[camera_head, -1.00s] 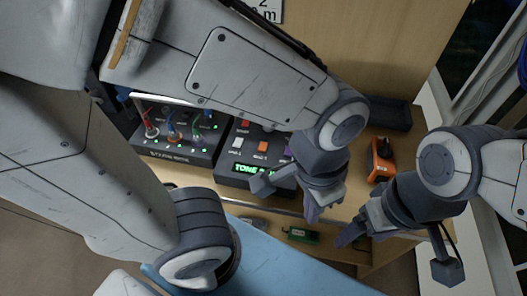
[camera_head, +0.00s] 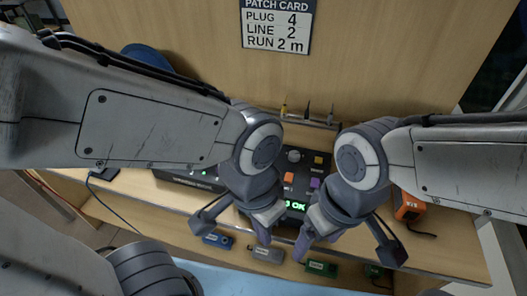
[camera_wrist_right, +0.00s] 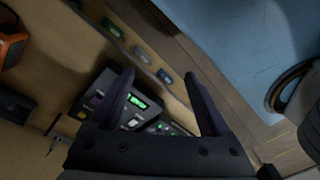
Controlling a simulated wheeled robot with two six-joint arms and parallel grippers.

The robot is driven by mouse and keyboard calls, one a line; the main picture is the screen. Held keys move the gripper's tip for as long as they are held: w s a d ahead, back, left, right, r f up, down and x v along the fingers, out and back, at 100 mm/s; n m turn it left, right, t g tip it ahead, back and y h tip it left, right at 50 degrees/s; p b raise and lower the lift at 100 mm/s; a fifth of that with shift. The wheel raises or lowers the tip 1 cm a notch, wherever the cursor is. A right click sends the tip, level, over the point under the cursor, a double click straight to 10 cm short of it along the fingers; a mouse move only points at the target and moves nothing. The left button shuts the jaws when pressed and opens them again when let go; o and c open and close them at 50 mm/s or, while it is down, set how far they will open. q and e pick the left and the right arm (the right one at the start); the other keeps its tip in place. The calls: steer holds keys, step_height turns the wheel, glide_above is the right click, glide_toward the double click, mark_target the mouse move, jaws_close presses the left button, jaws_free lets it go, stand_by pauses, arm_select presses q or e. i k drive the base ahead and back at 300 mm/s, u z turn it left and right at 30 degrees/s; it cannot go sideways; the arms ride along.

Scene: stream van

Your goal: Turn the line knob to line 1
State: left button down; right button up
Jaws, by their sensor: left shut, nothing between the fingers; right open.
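A tester box with a lit green display (camera_head: 294,206) ending in "OK" sits on the bench, partly hidden behind my grippers. A round grey knob (camera_head: 294,156) shows on its upper part; I cannot read its setting or confirm it is the line knob. My left gripper (camera_head: 265,228) is shut and empty over the box's front left. My right gripper (camera_head: 312,232) is open and empty at the box's front right. In the right wrist view its two fingers (camera_wrist_right: 163,92) are spread, with the lit display (camera_wrist_right: 136,112) seen beside and partly behind the left finger.
A patch card (camera_head: 277,25) on the back panel reads plug 4, line 2, run 2 m. An orange device (camera_head: 409,207) stands right of my right gripper. Small modules, including a green one (camera_head: 321,268), lie along the front shelf. My arms cover much of the bench.

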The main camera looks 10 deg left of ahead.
mark_target(294, 156)
steer(key=k, duration=0.65)
steer(key=u, duration=0.4)
steer(key=i, duration=1.1)
steer(key=z, duration=0.55)
